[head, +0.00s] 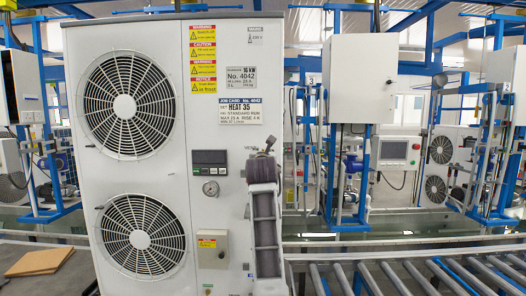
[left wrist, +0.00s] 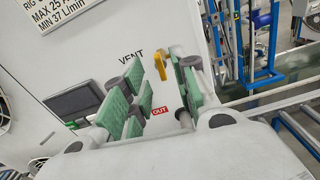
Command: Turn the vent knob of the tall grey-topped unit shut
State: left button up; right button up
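The tall unit (head: 225,30) is a white cabinet with two fan grilles, filling the left half of the head view; a narrow grey strip shows along its top edge. My left gripper (head: 266,150) is raised at its right front side and hides the vent knob there. In the left wrist view, the yellow vent knob (left wrist: 160,53) stands out from the panel beside the VENT label. My left gripper (left wrist: 158,90) is open, its green-padded fingers apart on either side of the knob's line. I cannot tell whether a pad touches it. My right gripper is out of view.
A gauge (head: 211,188) and a dark display (head: 209,157) sit on the panel left of my gripper. A red OUT label (left wrist: 160,112) shows below the knob. A roller conveyor (head: 400,275) runs at the right, and cardboard (head: 40,262) lies at lower left.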

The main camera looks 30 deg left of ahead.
pick_arm(q)
jog(key=shift+p+x, duration=0.8)
jog(key=shift+x, duration=1.15)
jog(key=shift+c, duration=0.3)
grip_shut()
